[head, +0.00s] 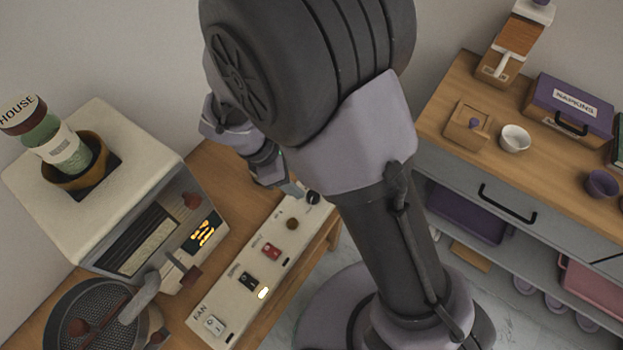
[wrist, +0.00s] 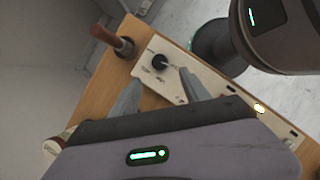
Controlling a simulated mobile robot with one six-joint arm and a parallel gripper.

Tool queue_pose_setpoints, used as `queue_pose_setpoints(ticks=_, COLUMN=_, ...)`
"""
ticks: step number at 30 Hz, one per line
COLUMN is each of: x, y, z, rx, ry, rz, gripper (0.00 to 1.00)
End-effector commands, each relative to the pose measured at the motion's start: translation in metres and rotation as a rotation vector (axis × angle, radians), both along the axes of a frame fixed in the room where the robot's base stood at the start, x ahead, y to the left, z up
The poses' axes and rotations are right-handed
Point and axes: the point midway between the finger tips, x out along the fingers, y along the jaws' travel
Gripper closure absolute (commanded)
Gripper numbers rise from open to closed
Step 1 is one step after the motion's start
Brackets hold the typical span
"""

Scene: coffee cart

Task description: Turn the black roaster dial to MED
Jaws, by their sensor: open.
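The black roaster dial (head: 312,198) sits at the far end of the cream control panel (head: 229,300), just beyond my gripper (head: 291,188) in the head view. In the wrist view the dial (wrist: 159,62) shows round and dark, with small markings around it that are too blurred to read. A light pointer mark seems to show on its right side, but I cannot tell its setting. My gripper (wrist: 160,77) is open and empty. Its two fingers point toward the dial, one to each side in the picture, and appear short of it.
The panel also carries a brown knob (head: 292,223), a red switch (head: 271,251), a black switch (head: 248,281) and a white fan switch (head: 214,325). The cream roaster (head: 130,160) stands left. A wooden handle (wrist: 105,35) rises near the dial in the wrist view.

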Motion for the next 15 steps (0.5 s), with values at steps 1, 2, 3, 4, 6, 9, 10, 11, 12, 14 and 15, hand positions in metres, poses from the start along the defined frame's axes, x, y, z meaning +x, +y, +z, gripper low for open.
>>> queue_pose_setpoints(ticks=1, x=0.0, y=-0.007, z=-0.022, rx=-0.003, ry=0.004, rz=-0.002, gripper=0.46)
queue_pose_setpoints(ticks=2, x=0.0, y=-0.01, z=-0.03, rx=-0.001, ry=0.004, rz=-0.004, gripper=0.46)
queue_pose_setpoints(ticks=3, x=0.001, y=-0.015, z=-0.041, rx=0.0, ry=0.003, rz=-0.003, gripper=0.46)
queue_pose_setpoints(ticks=4, x=0.001, y=-0.018, z=-0.049, rx=-0.001, ry=0.004, rz=-0.004, gripper=0.46)
queue_pose_setpoints(ticks=6, x=0.002, y=-0.025, z=-0.065, rx=-0.001, ry=0.003, rz=-0.003, gripper=0.46)
queue_pose_setpoints(ticks=9, x=0.003, y=-0.033, z=-0.083, rx=0.001, ry=0.001, rz=-0.005, gripper=0.46)
queue_pose_setpoints(ticks=10, x=0.004, y=-0.034, z=-0.087, rx=0.0, ry=0.002, rz=-0.004, gripper=0.46)
queue_pose_setpoints(ticks=11, x=0.004, y=-0.036, z=-0.09, rx=0.0, ry=0.002, rz=-0.004, gripper=0.46)
queue_pose_setpoints(ticks=12, x=0.004, y=-0.038, z=-0.093, rx=0.0, ry=0.002, rz=-0.004, gripper=0.46)
queue_pose_setpoints(ticks=14, x=0.004, y=-0.039, z=-0.096, rx=0.001, ry=0.001, rz=-0.004, gripper=0.46)
queue_pose_setpoints(ticks=15, x=0.004, y=-0.04, z=-0.096, rx=0.001, ry=0.0, rz=-0.004, gripper=0.46)
